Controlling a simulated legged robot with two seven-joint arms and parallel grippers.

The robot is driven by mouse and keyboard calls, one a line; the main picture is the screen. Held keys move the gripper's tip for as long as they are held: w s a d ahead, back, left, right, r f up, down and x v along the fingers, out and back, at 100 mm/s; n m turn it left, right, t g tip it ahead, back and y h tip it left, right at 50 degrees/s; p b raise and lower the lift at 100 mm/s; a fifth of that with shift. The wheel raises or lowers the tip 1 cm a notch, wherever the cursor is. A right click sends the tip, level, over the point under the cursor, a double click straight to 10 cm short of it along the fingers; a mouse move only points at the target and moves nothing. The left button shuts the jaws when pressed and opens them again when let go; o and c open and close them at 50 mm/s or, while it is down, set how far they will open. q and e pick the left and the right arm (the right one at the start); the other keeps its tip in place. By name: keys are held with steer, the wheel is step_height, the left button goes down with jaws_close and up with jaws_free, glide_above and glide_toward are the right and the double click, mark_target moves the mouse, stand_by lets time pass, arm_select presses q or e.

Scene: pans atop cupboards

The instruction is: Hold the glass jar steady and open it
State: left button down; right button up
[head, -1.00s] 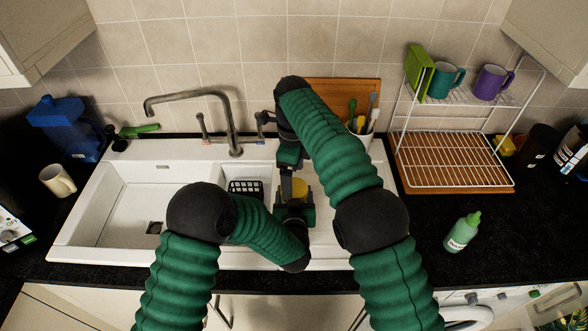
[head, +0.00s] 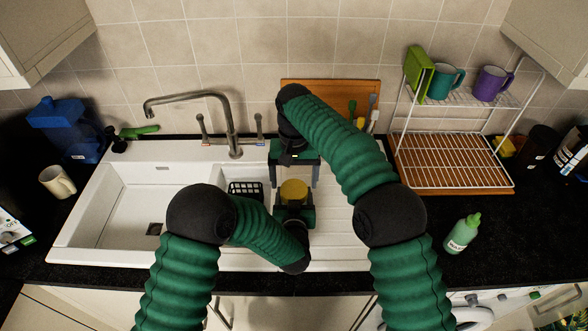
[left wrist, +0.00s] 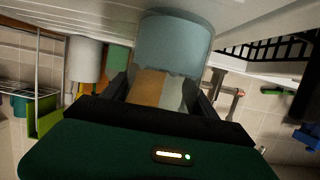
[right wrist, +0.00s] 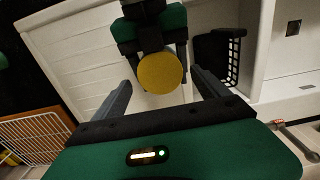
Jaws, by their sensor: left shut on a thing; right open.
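The glass jar shows as a pale blue-grey glass cylinder in the left wrist view (left wrist: 175,45). Its round yellow lid (head: 293,190) sits over the drainer side of the sink, and it faces the camera in the right wrist view (right wrist: 160,73). My left gripper (head: 294,207) is shut on the jar from the front, and its fingers also show in the left wrist view (left wrist: 163,92). My right gripper (head: 294,178) is open and empty just behind the lid in the head view. In the right wrist view its fingers (right wrist: 161,82) stand apart on either side of the lid, not touching it.
The tap (head: 232,130) stands behind the sink (head: 120,200). A black basket (head: 245,189) is left of the jar. A white dish rack (head: 450,160) with mugs stands right. A green bottle (head: 462,233) is on the dark counter. The left basin is empty.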

mark_target(294, 189)
steer(key=shift+f, duration=1.85)
steer(key=c, duration=1.5)
steer(key=n, duration=0.4)
steer(key=shift+n, duration=1.3)
steer(key=shift+d, duration=0.1)
steer(key=o, duration=1.6)
steer(key=shift+c, duration=0.2)
